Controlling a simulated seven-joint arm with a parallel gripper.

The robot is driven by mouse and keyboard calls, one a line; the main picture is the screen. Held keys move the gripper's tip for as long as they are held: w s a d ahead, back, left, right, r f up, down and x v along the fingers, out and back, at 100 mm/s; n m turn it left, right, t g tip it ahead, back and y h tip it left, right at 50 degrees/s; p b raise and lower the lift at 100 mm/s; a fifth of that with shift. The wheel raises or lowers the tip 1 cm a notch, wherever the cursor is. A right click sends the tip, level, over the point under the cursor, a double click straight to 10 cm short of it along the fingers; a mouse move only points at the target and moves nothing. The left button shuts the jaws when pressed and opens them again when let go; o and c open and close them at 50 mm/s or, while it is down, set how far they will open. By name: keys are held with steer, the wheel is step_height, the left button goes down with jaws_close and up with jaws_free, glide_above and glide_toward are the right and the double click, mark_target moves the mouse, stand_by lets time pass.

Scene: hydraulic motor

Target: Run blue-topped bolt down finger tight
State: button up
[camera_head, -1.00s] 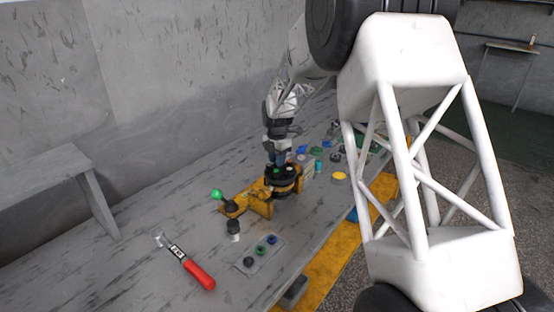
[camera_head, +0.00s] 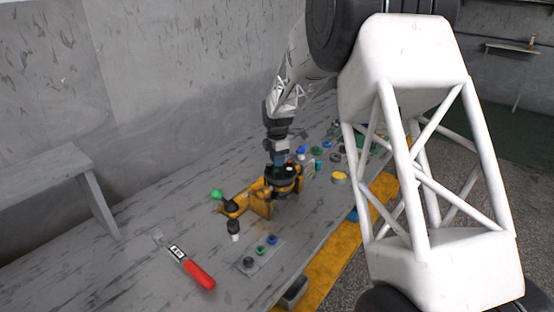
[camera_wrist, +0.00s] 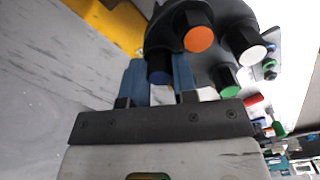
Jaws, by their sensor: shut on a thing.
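The blue-topped bolt (camera_wrist: 160,68) stands at the near edge of the dark round motor body in the wrist view, between the two blue fingers of my gripper (camera_wrist: 160,78). The fingers are shut on its head. In the head view my gripper (camera_head: 278,158) points down onto the top of the motor (camera_head: 284,183), which sits in a yellow fixture (camera_head: 262,207). The gripper hides the blue-topped bolt there. How deep the bolt sits cannot be seen.
Orange-topped (camera_wrist: 198,38), white-topped (camera_wrist: 250,50) and green-topped (camera_wrist: 228,85) bolts stand close beside the fingers. A red-handled tool (camera_head: 198,273), a small plate with coloured pieces (camera_head: 258,256) and a green-knobbed lever (camera_head: 217,194) are on the bench. Several loose parts lie behind the motor.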

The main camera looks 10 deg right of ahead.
steer(key=shift+m, duration=2.2)
steer(key=shift+m, duration=1.5)
steer(key=o, duration=0.5)
